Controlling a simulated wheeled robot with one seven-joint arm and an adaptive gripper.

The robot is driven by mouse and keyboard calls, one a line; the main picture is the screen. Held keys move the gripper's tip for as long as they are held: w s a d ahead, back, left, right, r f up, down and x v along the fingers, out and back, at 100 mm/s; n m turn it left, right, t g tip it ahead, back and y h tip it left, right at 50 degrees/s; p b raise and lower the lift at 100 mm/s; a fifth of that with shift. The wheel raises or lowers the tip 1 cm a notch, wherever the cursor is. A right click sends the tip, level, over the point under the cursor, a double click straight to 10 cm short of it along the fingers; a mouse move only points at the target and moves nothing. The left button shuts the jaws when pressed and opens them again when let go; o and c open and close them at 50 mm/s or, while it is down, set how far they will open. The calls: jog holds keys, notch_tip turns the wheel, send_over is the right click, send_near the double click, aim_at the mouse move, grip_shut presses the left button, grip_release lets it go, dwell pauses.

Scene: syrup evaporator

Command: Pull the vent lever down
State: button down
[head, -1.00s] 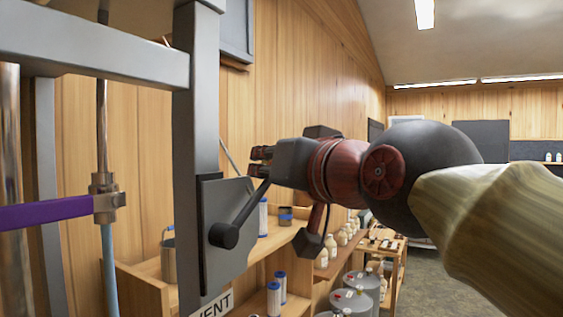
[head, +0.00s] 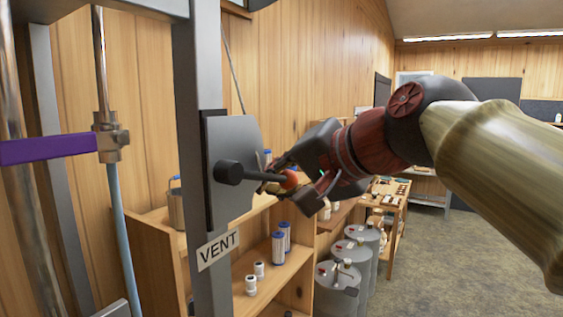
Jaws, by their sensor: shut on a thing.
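The vent lever (head: 256,178) is a dark rod with a red-orange knob (head: 289,181) at its end. It runs from a round black pivot (head: 229,172) on a grey plate (head: 225,133) and points right, roughly level, tipped slightly down. A white VENT sign (head: 218,249) is on the post below the plate. My gripper (head: 277,178) reaches in from the right and is shut on the lever at its knob end. The fingers partly hide the knob and the rod's end.
A grey metal post (head: 189,110) carries the plate. A purple handle (head: 45,150) on a pipe is at the left. Behind are wooden shelves (head: 235,294) with small containers, and grey drums (head: 338,290). The floor (head: 435,265) at the right is clear.

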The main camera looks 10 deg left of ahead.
aim_at(265, 177)
jog(key=shift+s+a+f+m+g, duration=0.15)
jog(key=shift+s+f+m+g, duration=0.2)
jog(key=shift+f, duration=0.35)
jog(key=shift+s+a+f+m+g, duration=0.1)
jog(key=shift+s+f+m+g, duration=0.25)
jog(key=shift+f, duration=0.4)
jog(key=shift+s+a+f+m+g, duration=0.2)
jog(key=shift+s+f+g, duration=0.15)
jog(key=shift+f, duration=0.35)
jog(key=c, duration=1.6)
grip_release()
jog(key=shift+d+r, duration=0.1)
jog(key=shift+c, duration=0.2)
jog(key=shift+o, duration=0.4)
jog(key=shift+r, duration=0.1)
jog(key=v, duration=1.2)
